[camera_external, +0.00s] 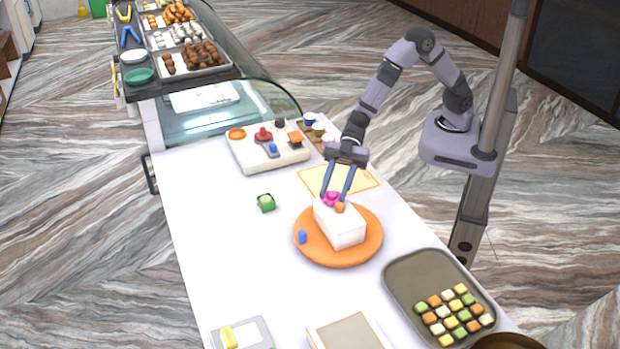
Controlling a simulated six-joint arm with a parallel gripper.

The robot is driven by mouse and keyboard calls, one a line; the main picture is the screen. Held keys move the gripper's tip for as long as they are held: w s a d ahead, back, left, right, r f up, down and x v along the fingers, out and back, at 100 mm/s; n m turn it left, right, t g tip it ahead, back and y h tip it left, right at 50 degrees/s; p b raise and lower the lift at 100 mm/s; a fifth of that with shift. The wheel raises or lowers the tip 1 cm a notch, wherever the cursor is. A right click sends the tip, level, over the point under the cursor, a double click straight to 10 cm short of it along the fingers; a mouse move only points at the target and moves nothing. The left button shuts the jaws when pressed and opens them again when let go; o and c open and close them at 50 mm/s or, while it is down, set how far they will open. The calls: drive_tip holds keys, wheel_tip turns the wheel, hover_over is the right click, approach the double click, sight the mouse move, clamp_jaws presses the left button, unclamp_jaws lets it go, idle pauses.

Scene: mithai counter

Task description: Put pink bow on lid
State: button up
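The pink bow (331,198) is at the back-left end of a white box, between the tips of my gripper (334,196). The white box with its lid (342,227) stands on a round orange plate (358,252). My gripper points down with its two blue fingers spread apart. I cannot tell whether the fingers press on the bow or whether the bow rests on the lid. A small orange piece (339,208) is on the lid beside the bow.
A blue piece (301,237) is at the plate's left edge. A green piece (266,203) lies left of the plate. A yellow sheet (362,182) lies behind. A tray of sweets (402,277) is at front right; a white board (241,152) is at the back. The counter's left side is clear.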

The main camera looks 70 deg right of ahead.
drive_tip(key=shift+r, duration=0.2)
drive_tip(key=b+v, duration=0.1)
drive_tip(key=v, duration=1.1)
drive_tip(key=shift+b, duration=0.3)
drive_tip(key=shift+f, duration=0.1)
